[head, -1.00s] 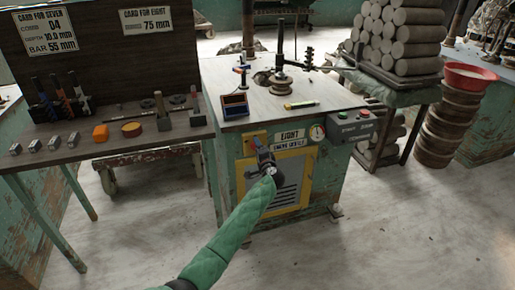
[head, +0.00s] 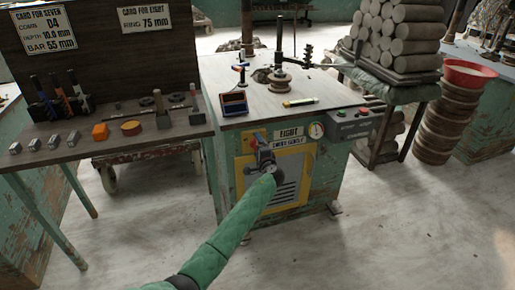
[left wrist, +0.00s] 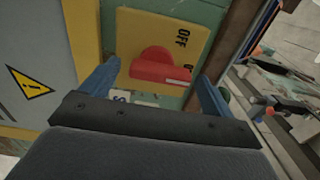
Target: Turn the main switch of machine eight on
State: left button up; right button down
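The main switch (left wrist: 152,62) is a red rotary handle on a yellow plate (left wrist: 206,22) in the left wrist view. OFF is printed on the plate, turned sideways; a second, smaller label by the handle's white-marked end looks like ON. My left gripper (left wrist: 158,74) is open, its blue fingers on either side of the handle, with gaps showing. In the head view my left gripper (head: 261,143) is at the front of machine eight (head: 228,170), covering the switch; a bit of the yellow plate (head: 249,138) shows. My right gripper is out of view.
Machine eight has an EIGHT sign (head: 289,133), a gauge (head: 316,130) and a grey button box (head: 352,126) at its right. A wooden table (head: 160,140) with tools and small blocks stands left. A clay stack (head: 405,40) stands right. The front floor is clear.

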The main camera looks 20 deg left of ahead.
pick_arm(q)
jog(key=v, duration=0.7)
jog(key=shift+s+d, duration=0.15)
jog(key=shift+s, duration=0.2)
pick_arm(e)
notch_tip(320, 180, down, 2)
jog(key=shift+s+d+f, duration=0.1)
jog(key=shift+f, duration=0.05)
pick_arm(q)
jog(key=shift+b, duration=0.3)
